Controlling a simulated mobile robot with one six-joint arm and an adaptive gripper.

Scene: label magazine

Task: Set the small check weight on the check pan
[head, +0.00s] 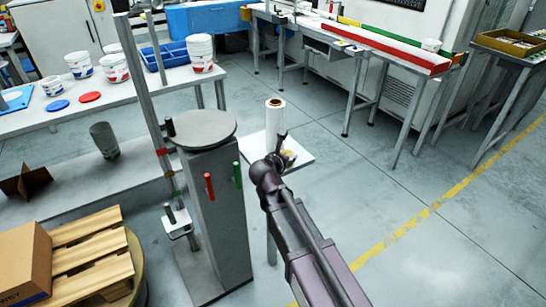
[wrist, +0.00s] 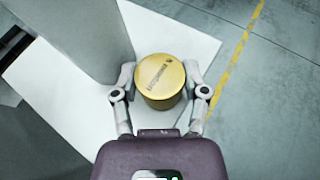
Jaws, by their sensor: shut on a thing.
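A short gold-coloured cylinder with dark marking on its top (wrist: 158,72), which looks like the small check weight, is between the two fingers of my gripper (wrist: 160,88). The fingers are closed on its sides. In the head view my gripper (head: 281,158) is over the small white stand (head: 301,153), and the weight is hidden there. The white stand top also shows below the weight in the wrist view (wrist: 80,105); I cannot tell if they touch. A round grey plate (head: 203,130) tops a grey pedestal to the left; I cannot tell whether it is the check pan.
A white roll (head: 275,118) stands upright on the stand beside my gripper. Red and green handles (head: 209,187) stick out from the pedestal (head: 215,220). A carton (head: 24,262) on a pallet is at the lower left. The floor to the right is clear.

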